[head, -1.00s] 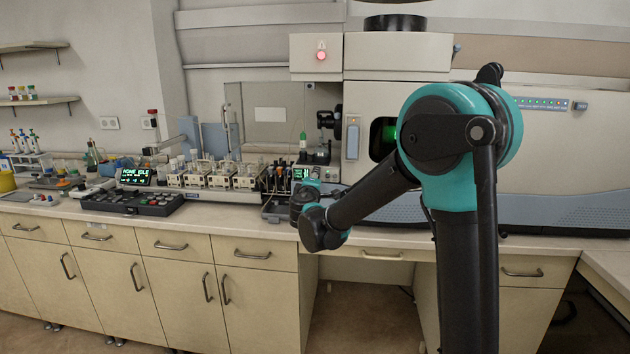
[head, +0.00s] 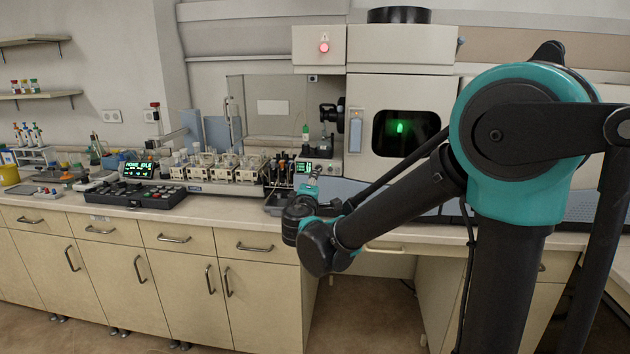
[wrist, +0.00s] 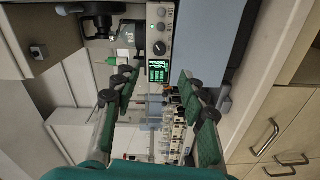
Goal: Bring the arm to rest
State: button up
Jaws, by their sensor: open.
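My arm reaches from the right side of the head view toward the bench, bent at a large teal joint. Its far end is low, in front of the bench edge. My gripper shows in the wrist view (wrist: 162,88), with two green-padded fingers spread apart and nothing between them. Beyond the fingers is a small instrument with a lit green display (wrist: 158,71). In the head view the gripper's fingers are mostly hidden behind my wrist.
The spectrometer (head: 401,92) stands behind my arm, with a green glow in its window. A sampler with several white racks (head: 222,172) and a black control panel (head: 138,195) line the bench (head: 75,203). Cabinets with drawers (head: 172,238) stand below. The floor in front is clear.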

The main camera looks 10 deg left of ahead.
jog(key=shift+s, duration=0.5)
jog(key=s+d+f+m+g+h, duration=0.1)
jog(key=s+d+f+m+g, duration=0.2)
jog(key=d, duration=0.5)
jog(key=s+d+f+m+g+h, duration=0.1)
jog(key=d+f+m+g+h, duration=0.15)
jog(key=d+f, duration=0.45)
jog(key=s+d+f+m+g+h, duration=0.1)
jog(key=s+d+f+m+g, duration=0.15)
jog(key=d, duration=0.65)
jog(key=s+d+f+m+g+y, duration=0.2)
jog(key=s+f+m, duration=0.2)
jog(key=s+f, duration=0.3)
jog(key=s+d+f+m+g+y, duration=0.3)
jog(key=s+f, duration=0.4)
jog(key=s, duration=0.5)
jog(key=shift+s+m+g, duration=0.2)
jog(key=shift+m+g, duration=0.1)
jog(key=shift+m, duration=0.1)
jog(key=shift+d, duration=0.1)
